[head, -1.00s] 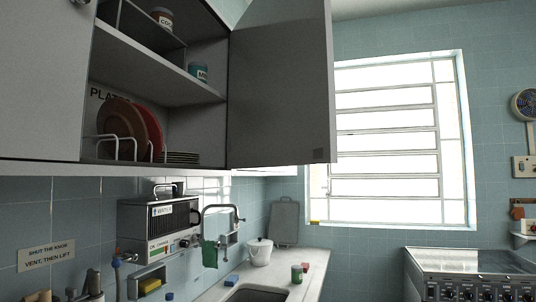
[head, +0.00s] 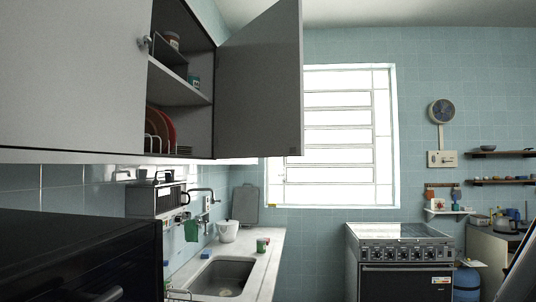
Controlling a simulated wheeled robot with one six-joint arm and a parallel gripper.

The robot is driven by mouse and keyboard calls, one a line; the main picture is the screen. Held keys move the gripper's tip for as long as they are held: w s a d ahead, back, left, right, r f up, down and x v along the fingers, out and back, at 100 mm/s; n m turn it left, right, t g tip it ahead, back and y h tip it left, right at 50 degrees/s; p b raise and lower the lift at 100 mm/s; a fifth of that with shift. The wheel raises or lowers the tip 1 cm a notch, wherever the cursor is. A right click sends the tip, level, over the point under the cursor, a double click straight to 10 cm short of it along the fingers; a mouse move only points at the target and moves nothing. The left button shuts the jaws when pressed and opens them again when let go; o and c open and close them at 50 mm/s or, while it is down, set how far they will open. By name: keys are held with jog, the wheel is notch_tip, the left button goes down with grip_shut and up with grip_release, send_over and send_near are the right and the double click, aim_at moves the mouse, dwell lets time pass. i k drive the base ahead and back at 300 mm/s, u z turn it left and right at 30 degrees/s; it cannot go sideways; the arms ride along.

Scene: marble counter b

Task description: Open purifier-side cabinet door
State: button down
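A grey cabinet door (head: 260,85) stands wide open on the right side of the wall cabinet, swung out toward the window. The open compartment (head: 182,80) shows shelves, red plates in a rack and jars. A box-like purifier unit (head: 155,199) is mounted on the tiled wall below the open compartment.
A black appliance top (head: 70,235) fills the lower left. The counter (head: 262,270) holds a sink (head: 223,277), a white pot (head: 228,231) and small cans. A stove (head: 400,262) stands at the back right. Floor between counter and stove looks free.

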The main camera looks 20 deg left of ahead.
aim_at(259, 92)
jog(key=u, duration=0.9)
jog(key=i, duration=1)
jog(key=z, duration=0.05)
